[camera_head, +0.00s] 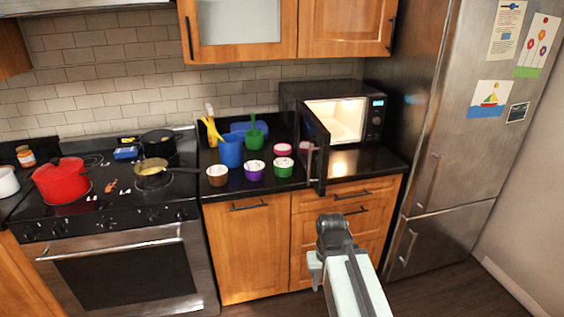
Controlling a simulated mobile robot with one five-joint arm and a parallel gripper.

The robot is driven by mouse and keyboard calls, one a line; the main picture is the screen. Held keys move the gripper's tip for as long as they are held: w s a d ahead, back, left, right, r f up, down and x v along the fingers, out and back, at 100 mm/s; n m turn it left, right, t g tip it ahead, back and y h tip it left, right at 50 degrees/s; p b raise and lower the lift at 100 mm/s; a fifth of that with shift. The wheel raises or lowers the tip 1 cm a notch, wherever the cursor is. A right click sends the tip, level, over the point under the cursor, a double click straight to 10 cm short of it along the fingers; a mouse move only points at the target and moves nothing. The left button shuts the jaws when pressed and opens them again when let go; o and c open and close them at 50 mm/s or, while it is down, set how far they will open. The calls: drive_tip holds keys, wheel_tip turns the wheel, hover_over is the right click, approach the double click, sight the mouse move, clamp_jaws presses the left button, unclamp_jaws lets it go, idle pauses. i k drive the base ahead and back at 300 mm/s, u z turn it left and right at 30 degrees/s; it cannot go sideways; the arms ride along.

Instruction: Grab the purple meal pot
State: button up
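A small purple pot (255,172) with a whitish top stands on the black counter, between a brown pot (217,177) on its left and a green pot (283,168) on its right. My gripper (316,268) is low at the front, in front of the wooden drawers and to the right of the purple pot. It is well apart from the pot. The arm hides most of the gripper, and I cannot make out its fingers clearly.
The microwave (349,118) stands open, its door (317,153) jutting over the counter right of the pots. A blue cup (230,152) stands behind. A stove (110,190) with a red pot (62,181) is left, a fridge (462,130) right.

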sight(254, 170)
drive_tip(key=u, duration=4.3)
drive_tip(key=k, duration=2.15)
drive_tip(key=z, duration=1.1)
drive_tip(key=i, duration=1.05)
drive_tip(key=u, duration=0.05)
